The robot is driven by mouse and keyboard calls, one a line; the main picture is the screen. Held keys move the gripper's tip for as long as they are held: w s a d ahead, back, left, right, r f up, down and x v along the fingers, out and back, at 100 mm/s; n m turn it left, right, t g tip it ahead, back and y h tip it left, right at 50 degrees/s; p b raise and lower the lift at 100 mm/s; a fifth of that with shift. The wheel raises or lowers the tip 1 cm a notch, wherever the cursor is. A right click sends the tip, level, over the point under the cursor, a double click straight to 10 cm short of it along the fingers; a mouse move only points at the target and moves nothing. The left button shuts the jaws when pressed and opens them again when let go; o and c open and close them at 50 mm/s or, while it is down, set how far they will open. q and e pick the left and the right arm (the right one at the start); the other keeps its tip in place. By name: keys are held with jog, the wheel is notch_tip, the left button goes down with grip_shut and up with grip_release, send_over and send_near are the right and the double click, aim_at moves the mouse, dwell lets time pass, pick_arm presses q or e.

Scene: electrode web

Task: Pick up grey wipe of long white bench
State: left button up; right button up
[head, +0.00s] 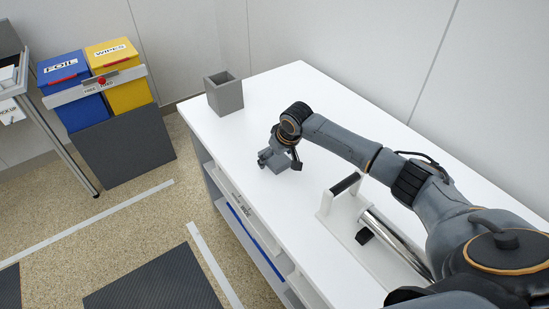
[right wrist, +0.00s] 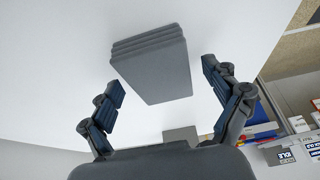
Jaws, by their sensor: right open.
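The grey wipe (right wrist: 152,62) shows in the right wrist view as a folded pad with several layers on the long white bench (head: 245,130). My right gripper (right wrist: 162,80) is open, with one finger on either side of the wipe and a gap to each. In the head view my right gripper (head: 279,161) is low over the middle of the bench. There I cannot clearly tell the wipe from the gripper. My left gripper is not in view.
A grey open box (head: 224,94) stands at the bench's far end. A white stand with a metal roller (head: 398,243) is on the bench near my right arm. Blue FOIL (head: 65,90) and yellow WIPES (head: 125,80) bins stand at the back left.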

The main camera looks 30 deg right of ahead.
aim_at(275, 157)
dwell(0.3)
jog(key=c, duration=1)
jog(key=shift+r+b, duration=0.15)
jog(key=shift+b, duration=0.35)
notch_tip(275, 157, up, 3)
jog(key=shift+w, duration=0.1)
jog(key=s+r, duration=0.1)
jog(key=r, duration=0.1)
jog(key=s+a+r, duration=0.1)
jog(key=s+r, duration=0.2)
jog(key=shift+s+a+r, duration=0.3)
jog(key=shift+r, duration=0.1)
jog(key=s+a+r, duration=0.1)
jog(key=s, duration=0.2)
jog(key=s+a+r, duration=0.1)
jog(key=s+r, duration=0.1)
jog(key=s+a+r, duration=0.1)
jog(key=s, duration=0.2)
jog(key=shift+s+a+r+b, duration=0.15)
jog(key=shift+s+b, duration=0.15)
jog(key=shift+s, duration=0.05)
